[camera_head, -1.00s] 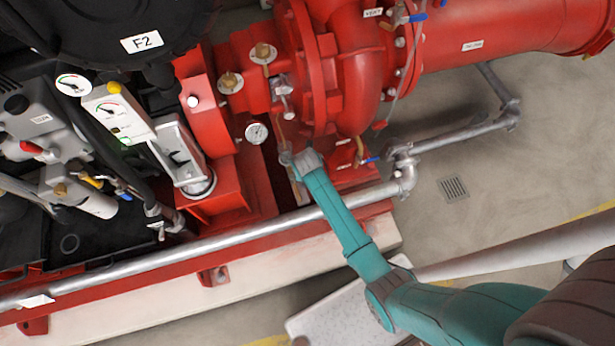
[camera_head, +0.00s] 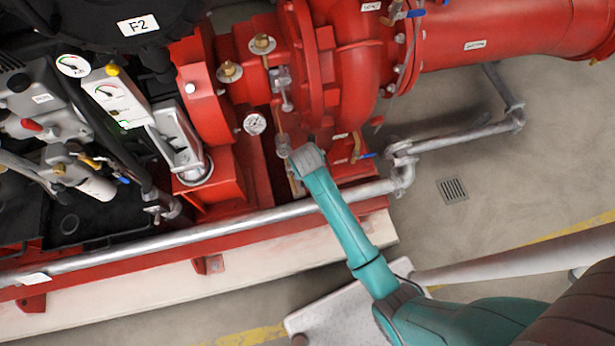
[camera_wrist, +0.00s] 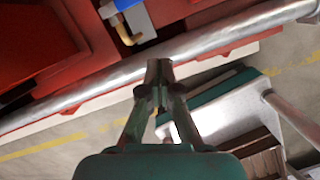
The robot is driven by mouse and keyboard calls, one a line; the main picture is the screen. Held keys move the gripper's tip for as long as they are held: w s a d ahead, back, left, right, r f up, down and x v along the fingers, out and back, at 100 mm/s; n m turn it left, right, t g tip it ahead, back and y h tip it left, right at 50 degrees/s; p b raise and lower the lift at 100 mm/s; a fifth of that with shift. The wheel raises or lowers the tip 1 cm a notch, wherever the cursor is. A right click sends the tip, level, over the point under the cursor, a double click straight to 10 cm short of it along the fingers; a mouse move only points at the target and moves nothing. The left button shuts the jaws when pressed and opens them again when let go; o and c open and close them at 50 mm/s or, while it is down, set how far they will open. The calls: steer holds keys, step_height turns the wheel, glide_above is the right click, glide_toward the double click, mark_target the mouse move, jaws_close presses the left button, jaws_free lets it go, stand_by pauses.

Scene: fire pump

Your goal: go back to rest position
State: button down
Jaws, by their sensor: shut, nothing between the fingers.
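My gripper (camera_wrist: 158,72) shows in the wrist view with its two fingers together and nothing between them. It lies over the silver pipe (camera_wrist: 90,88) in that picture; I cannot tell the gap between them. In the head view my teal arm reaches up from the lower right across the same pipe (camera_head: 240,226), and its wrist end is in front of the red pump (camera_head: 350,60). The fingers are not clear in that view.
A brass fitting with a blue handle (camera_wrist: 125,20) is near the top of the wrist view. Pressure gauge (camera_head: 255,123) and valves are close to my wrist. A pale platform (camera_head: 340,315) lies below the arm. Open floor with a drain (camera_head: 452,190) is at right.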

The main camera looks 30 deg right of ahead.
steer(key=shift+s+r, duration=0.2)
steer(key=shift+r, duration=0.5)
steer(key=s+r+m+t+y, duration=0.1)
steer(key=s+m+t, duration=0.5)
steer(key=s+m, duration=0.95)
steer(key=s+r+m+t, duration=0.3)
steer(key=s+r+m, duration=0.4)
steer(key=r, duration=0.5)
steer(key=s+r+m+t, duration=0.3)
steer(key=s+r+m, duration=0.4)
steer(key=s+r, duration=0.3)
step_height(320, 180, up, 3)
steer(key=shift+s+d+f+t, duration=0.1)
steer(key=shift+s+d+t, duration=0.1)
steer(key=shift+s+t, duration=0.15)
